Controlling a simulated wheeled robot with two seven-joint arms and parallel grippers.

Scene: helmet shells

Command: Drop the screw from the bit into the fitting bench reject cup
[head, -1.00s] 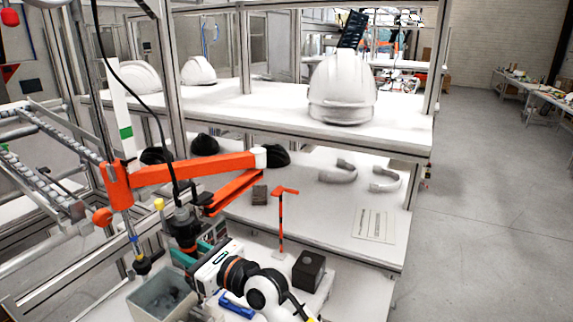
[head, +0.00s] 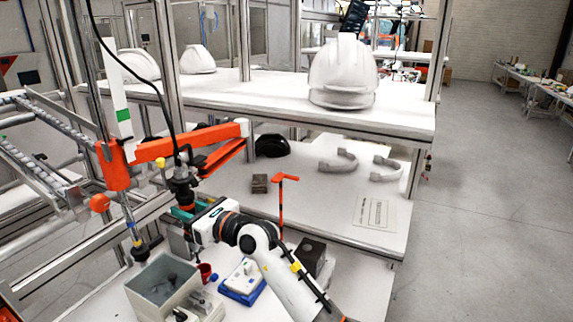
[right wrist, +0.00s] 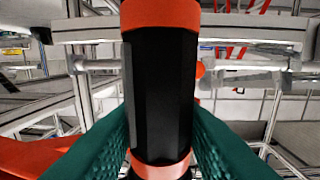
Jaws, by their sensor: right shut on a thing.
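My right gripper (head: 183,212) is shut on the black power screwdriver (head: 183,188), which hangs upright from the jointed orange arm (head: 160,150). In the right wrist view the driver's black body with orange bands (right wrist: 160,95) stands between the green finger pads. The bit and any screw on it are hidden or too small to make out. A small red cup (head: 205,272), possibly the reject cup, stands on the bench nearer to me than the driver and slightly right of it. I cannot see inside it. My left gripper is not in view.
A grey bin (head: 135,290) stands left of the red cup. A blue and white fixture (head: 243,280), a dark block (head: 311,252) and an orange-topped post (head: 281,205) are to the right. A white helmet shell (head: 343,75) sits on the upper shelf.

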